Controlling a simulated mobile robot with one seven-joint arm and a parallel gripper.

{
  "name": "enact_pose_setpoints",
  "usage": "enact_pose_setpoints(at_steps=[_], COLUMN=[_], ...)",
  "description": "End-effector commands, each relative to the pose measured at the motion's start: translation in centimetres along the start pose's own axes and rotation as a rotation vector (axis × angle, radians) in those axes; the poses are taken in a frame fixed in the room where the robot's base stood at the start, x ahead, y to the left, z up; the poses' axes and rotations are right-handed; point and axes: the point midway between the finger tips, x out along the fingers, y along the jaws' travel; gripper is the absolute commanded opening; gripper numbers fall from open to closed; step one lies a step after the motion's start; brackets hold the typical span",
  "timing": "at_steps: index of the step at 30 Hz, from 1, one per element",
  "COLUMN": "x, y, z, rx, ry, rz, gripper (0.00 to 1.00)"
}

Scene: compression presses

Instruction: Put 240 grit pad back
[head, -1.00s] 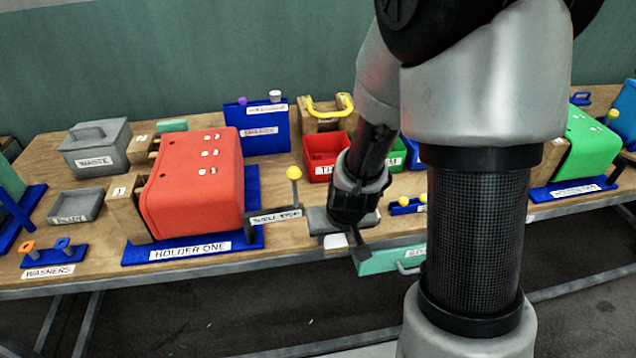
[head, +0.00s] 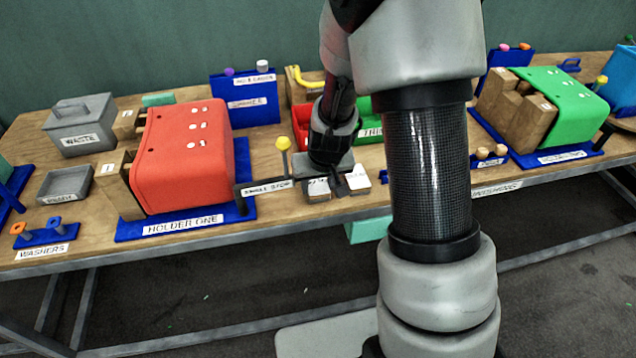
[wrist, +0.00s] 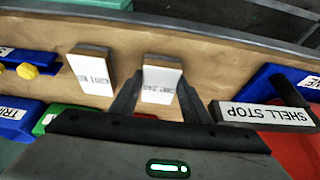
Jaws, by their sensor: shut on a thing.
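My gripper (head: 327,186) is at the front edge of the bench, just right of the shell stop. In the wrist view its fingers (wrist: 160,100) are shut on the sides of a wooden-sided pad with a white label (wrist: 162,82). The label is upside down and too small to read surely. The held pad also shows in the head view (head: 318,190), partly hidden by the gripper. I cannot tell if it touches the bench. A similar pad (wrist: 92,72) stands apart beside it, to its right in the head view (head: 357,180).
The shell stop lever (head: 265,188), with its yellow knob, is close left of my gripper, beside red holder one (head: 183,155). A red bin (head: 302,119) and a green bin (head: 370,130) are behind. A teal drawer (head: 368,230) hangs below the bench edge.

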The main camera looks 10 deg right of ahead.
Motion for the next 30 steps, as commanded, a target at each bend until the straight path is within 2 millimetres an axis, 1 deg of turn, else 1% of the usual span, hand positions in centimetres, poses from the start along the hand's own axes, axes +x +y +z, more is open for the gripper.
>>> enact_pose_setpoints(at_steps=[1, 2, 3, 5, 13, 17, 20, 27, 30], x=[0.3, 0.2, 0.2, 0.2, 0.1, -0.7, -2.3, -7.7, -9.6], y=[0.0, 0.0, 0.0, 0.0, 0.0, 0.0, 0.0, -0.1, -0.1], z=[0.2, 0.1, 0.1, 0.1, 0.1, -0.2, -0.2, -0.3, -0.2], rx=[0.0, 0.0, 0.0, 0.0, 0.0, -0.001, 0.0, -0.003, -0.002], ry=[0.0, 0.0, 0.0, 0.0, 0.0, 0.001, 0.004, 0.005, 0.004], rz=[0.0, 0.0, 0.0, 0.0, 0.0, 0.0, 0.0, -0.001, -0.001], gripper=[0.21, 0.46, 0.52, 0.61, 0.61, 0.61, 0.61, 0.61, 0.61])
